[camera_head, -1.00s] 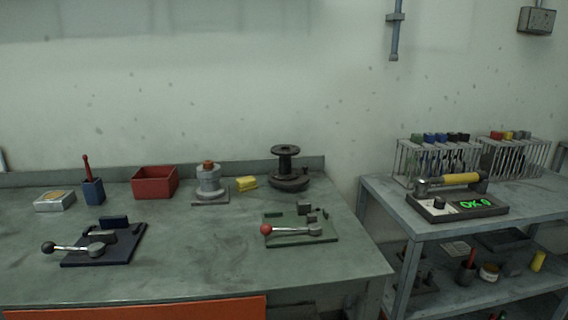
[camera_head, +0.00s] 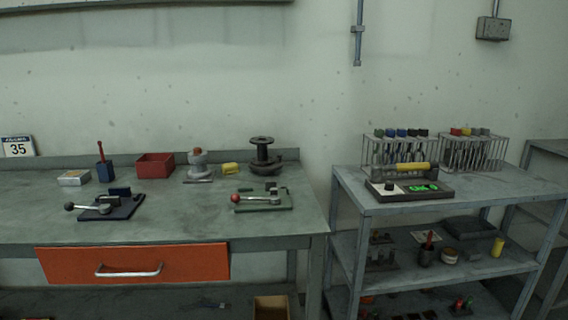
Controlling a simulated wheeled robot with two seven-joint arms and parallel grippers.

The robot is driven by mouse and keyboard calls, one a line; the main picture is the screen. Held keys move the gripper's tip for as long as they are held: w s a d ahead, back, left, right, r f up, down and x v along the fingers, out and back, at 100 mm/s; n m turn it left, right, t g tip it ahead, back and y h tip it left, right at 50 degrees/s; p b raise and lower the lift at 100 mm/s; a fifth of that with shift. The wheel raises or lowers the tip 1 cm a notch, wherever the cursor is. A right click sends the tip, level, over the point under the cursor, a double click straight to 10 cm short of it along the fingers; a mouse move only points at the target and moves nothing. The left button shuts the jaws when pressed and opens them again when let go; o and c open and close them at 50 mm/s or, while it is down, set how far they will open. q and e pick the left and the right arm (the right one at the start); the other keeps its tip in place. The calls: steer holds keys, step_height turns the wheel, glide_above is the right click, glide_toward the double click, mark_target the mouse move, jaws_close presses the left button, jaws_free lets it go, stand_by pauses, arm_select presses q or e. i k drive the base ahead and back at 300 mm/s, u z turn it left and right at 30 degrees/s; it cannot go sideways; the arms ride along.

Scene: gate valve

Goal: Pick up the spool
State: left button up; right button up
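The dark spool (camera_head: 262,150) stands upright at the back right of the green-grey workbench (camera_head: 180,217), near the wall. It has a wide top flange and a narrow stem, and its lower part sits on or in a dark round base (camera_head: 263,168). I cannot tell where the spool ends and the base begins. Neither of my grippers shows in the head view.
A green clamp fixture with a red-knobbed lever (camera_head: 262,200) lies in front of the spool. A yellow block (camera_head: 231,169), a grey valve-like part (camera_head: 198,165) and a red bin (camera_head: 156,164) stand to its left. A shelf unit (camera_head: 372,208) stands to the right beyond a gap.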

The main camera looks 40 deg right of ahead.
mark_target(262, 159)
steer(key=u, duration=0.45)
steer(key=k, duration=0.25)
steer(key=z, duration=1.35)
steer(key=i, duration=0.7)
steer(key=u, duration=0.45)
